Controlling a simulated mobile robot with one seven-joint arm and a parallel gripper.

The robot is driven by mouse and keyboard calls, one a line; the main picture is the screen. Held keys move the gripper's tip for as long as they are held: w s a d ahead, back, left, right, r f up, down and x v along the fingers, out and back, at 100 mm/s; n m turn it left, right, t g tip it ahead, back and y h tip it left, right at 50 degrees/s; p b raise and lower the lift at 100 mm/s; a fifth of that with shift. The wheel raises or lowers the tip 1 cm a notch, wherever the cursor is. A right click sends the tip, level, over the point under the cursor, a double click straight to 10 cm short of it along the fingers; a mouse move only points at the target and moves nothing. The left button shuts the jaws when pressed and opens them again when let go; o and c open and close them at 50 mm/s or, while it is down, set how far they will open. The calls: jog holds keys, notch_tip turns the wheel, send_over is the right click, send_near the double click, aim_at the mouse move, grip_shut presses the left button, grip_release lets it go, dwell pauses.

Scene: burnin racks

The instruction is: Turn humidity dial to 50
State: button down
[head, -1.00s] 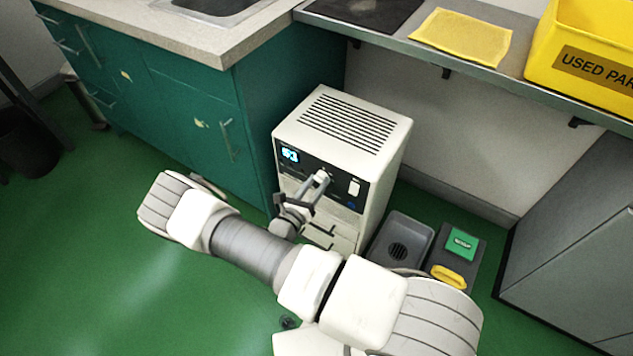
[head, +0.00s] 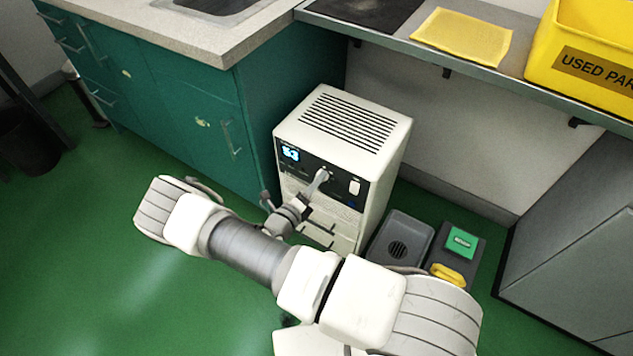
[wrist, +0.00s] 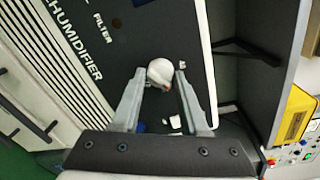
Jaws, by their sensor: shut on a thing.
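The white dehumidifier (head: 343,127) stands on the floor with a dark control panel and a small lit blue display (head: 290,154). Its digits are blurred and look like 53. The humidity dial (wrist: 160,71) is a round pale knob with a small red mark, seen close up in the wrist view. My gripper (wrist: 161,78) is shut on the dial, one finger at each side. In the head view my gripper (head: 321,177) reaches the panel, and the dial is mostly hidden behind the fingers.
A white switch (head: 354,187) sits right of the dial. A teal cabinet (head: 195,115) stands close on the left. A shelf with a yellow cloth (head: 461,37) and a yellow bin (head: 590,70) overhangs at right. A grey tray (head: 402,240) lies on the floor right of the dehumidifier.

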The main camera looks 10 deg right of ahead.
jog(key=shift+s+n, duration=0.1)
jog(key=shift+n, duration=0.5)
jog(key=shift+c, duration=2.2)
grip_release()
jog(key=shift+a, duration=0.1)
jog(key=p+v, duration=0.2)
jog(key=v, duration=1.5)
jog(key=shift+p, duration=0.4)
jog(key=shift+a+r, duration=0.1)
